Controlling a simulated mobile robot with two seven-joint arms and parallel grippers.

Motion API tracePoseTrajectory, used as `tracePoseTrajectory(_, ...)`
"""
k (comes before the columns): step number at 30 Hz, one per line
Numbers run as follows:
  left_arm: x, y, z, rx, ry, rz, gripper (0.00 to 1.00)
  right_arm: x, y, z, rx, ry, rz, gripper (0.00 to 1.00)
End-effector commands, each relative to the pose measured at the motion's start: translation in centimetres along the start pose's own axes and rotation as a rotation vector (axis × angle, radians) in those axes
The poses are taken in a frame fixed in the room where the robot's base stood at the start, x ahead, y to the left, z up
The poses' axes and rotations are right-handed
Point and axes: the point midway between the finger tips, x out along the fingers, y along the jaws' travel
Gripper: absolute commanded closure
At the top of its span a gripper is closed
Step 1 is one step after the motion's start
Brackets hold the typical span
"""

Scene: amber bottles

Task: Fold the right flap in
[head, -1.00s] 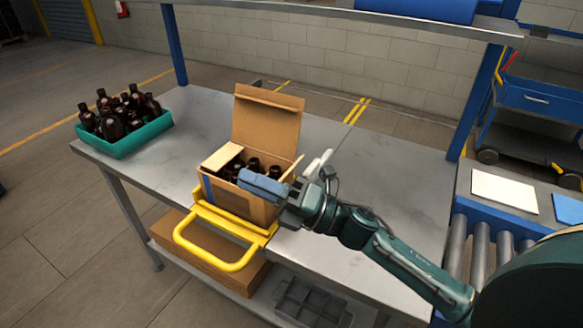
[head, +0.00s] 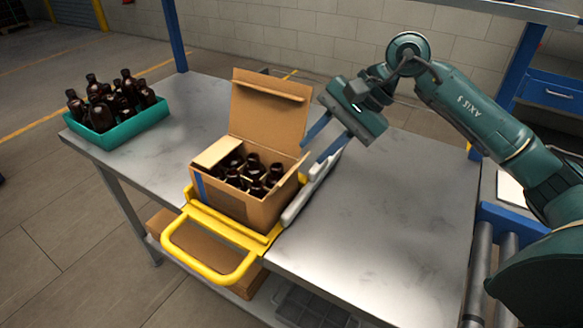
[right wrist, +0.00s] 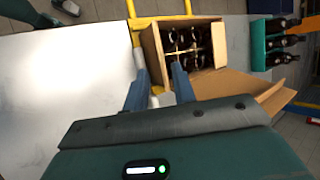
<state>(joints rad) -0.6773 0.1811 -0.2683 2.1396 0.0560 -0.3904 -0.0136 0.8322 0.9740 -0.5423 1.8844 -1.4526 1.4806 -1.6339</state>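The open cardboard box (head: 240,207) holds several dark bottles (head: 255,172), and its large lid (head: 268,112) stands up at the back. The left flap (head: 216,151) lies folded in over the box's left end. The right flap (head: 296,168) appears edge-on at the right side, sticking up and tilted outward. My right gripper (head: 313,152) is open and empty, just right of and above that flap. In the right wrist view its two blue fingers (right wrist: 158,85) are apart beside the box wall (right wrist: 154,55); contact cannot be told. My left gripper is not in view.
A yellow frame with a handle (head: 212,270) holds the box at the table's front edge, with a grey-white bar (head: 307,190) along its right. A teal crate of bottles (head: 125,131) stands at the left. The table's right part (head: 390,220) is clear.

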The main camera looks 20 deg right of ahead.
Motion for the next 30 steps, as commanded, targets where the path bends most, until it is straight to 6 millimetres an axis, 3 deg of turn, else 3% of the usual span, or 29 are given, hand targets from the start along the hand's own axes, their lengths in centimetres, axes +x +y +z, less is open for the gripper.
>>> tracePoseTrajectory(6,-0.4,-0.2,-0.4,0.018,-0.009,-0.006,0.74,4.5,-0.1,0.2,0.002,-0.006,0.0,0.74)
tracePoseTrajectory(12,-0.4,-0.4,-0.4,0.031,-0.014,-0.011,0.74,7.1,-0.1,0.1,0.002,-0.005,-0.001,0.74)
tracePoseTrajectory(24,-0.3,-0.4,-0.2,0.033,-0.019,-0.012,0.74,8.0,-0.1,0.1,0.002,-0.002,-0.002,0.74)
tracePoseTrajectory(30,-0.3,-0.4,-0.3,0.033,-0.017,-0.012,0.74,7.9,-0.1,0.1,0.002,-0.002,-0.002,0.89)
